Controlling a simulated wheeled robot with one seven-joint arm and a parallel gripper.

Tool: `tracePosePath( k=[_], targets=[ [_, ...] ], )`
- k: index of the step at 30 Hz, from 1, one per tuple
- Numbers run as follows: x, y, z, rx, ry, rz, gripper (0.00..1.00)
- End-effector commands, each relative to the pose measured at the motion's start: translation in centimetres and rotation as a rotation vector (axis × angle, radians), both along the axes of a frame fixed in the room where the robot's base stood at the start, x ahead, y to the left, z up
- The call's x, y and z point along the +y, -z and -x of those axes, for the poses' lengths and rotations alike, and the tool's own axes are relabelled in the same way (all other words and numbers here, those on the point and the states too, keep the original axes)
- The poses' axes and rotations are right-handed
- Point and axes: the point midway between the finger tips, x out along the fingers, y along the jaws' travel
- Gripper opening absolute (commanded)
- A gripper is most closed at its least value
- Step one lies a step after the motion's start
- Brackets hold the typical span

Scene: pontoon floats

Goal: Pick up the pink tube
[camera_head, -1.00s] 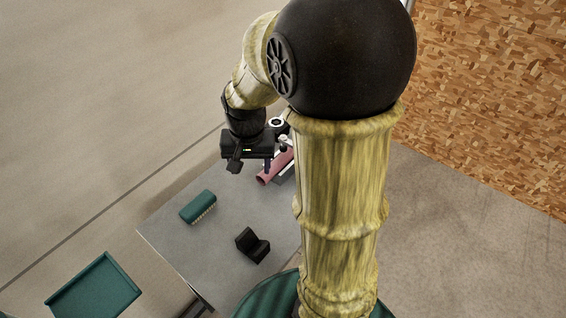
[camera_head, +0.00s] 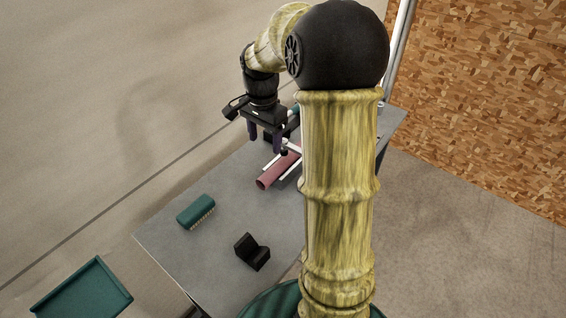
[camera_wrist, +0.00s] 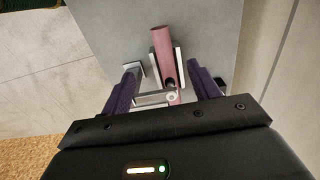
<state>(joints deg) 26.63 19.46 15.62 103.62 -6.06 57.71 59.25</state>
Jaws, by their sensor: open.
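The pink tube (camera_head: 267,181) lies on the grey table, in or against a pale metal holder (camera_head: 286,170). My gripper (camera_head: 265,143) hangs above the table, at the tube's far end in the head view, with its dark purple fingers pointing down. In the wrist view the tube (camera_wrist: 162,44) runs lengthwise between the two spread fingers (camera_wrist: 165,80). The gripper is open and holds nothing. A silver round fitting (camera_wrist: 172,97) covers part of the tube's near end there. How far the fingertips are above the tube is hard to tell.
A green brush-like block (camera_head: 196,211) and a black angled block (camera_head: 252,251) stand on the table (camera_head: 215,250). A green tray (camera_head: 82,290) is at lower left, off the table. My arm hides the table's right part. The table's middle is clear.

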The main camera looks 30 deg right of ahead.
Motion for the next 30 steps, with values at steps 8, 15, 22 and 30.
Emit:
tracePosePath(
  k=[8, 15, 22, 30],
  targets=[
    [0.3, 5.0, 0.1, 0.006, -0.007, -0.002, 0.61],
    [0.3, 9.0, 0.0, 0.005, -0.007, -0.001, 0.61],
    [0.1, 10.1, 0.0, 0.0, -0.003, 0.0, 0.61],
    [0.2, 10.3, 0.0, 0.002, -0.003, 0.0, 0.61]
  ],
)
